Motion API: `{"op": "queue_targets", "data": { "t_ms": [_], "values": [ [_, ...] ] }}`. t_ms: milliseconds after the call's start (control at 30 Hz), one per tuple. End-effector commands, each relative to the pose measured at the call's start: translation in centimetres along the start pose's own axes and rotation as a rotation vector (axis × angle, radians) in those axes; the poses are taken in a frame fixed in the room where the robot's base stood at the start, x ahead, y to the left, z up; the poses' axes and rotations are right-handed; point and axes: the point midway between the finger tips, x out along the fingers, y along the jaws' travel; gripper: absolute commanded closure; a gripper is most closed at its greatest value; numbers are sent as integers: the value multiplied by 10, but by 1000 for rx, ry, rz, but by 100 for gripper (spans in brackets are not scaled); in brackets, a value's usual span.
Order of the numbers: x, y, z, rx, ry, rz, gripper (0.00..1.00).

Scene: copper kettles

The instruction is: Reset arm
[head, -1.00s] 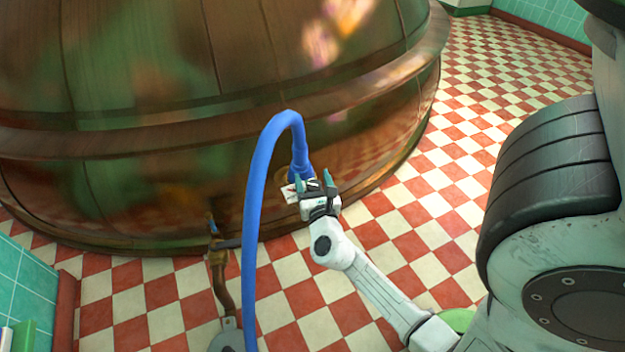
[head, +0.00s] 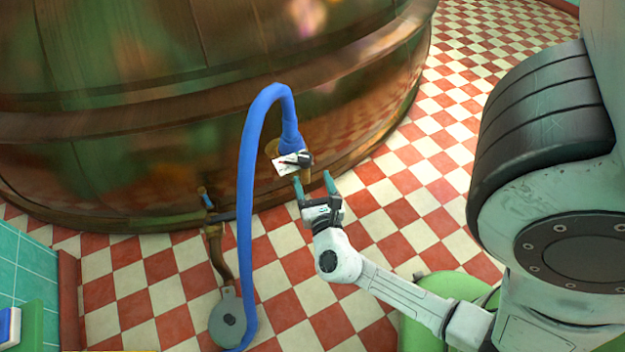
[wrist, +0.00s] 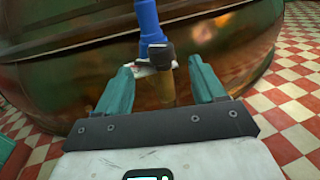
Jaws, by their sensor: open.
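My gripper (head: 313,186) is open and empty, its two teal fingers apart. In the head view it is in front of and just below a black clamp handle (head: 299,158) with a white tag (head: 284,165), at the end of a blue hose (head: 246,190). In the wrist view the gripper (wrist: 162,90) points at the kettle, with the black handle (wrist: 160,53) beyond the fingertips and a brass pipe (wrist: 163,88) below it. No contact between the fingers and the handle or pipe is visible.
The large copper kettle (head: 120,150) fills the back left. A brass valve pipe (head: 215,250) and a grey round floor fitting (head: 227,318) stand left of the hose. A green cylinder (head: 425,320) is beneath my arm. Checkered floor (head: 455,150) is open at the right.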

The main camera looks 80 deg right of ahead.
Motion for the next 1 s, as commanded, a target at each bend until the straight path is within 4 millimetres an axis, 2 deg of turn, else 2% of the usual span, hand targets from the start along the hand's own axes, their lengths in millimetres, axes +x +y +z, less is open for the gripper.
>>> {"op": "queue_targets", "data": {
  "t_ms": [400, 467, 567, 733, 900, 1000],
  "values": [
    [0, 0, 0, 2, 0, -1, 31],
    [2, -2, 5, 47, -3, -17, 31],
    [5, -8, 20, 205, -7, -77, 31],
    [7, -29, 39, 659, 23, -270, 31],
    [-5, -39, 27, 1103, 129, -508, 31],
    [-20, -32, 10, 1323, 230, -663, 31]
  ]
}}
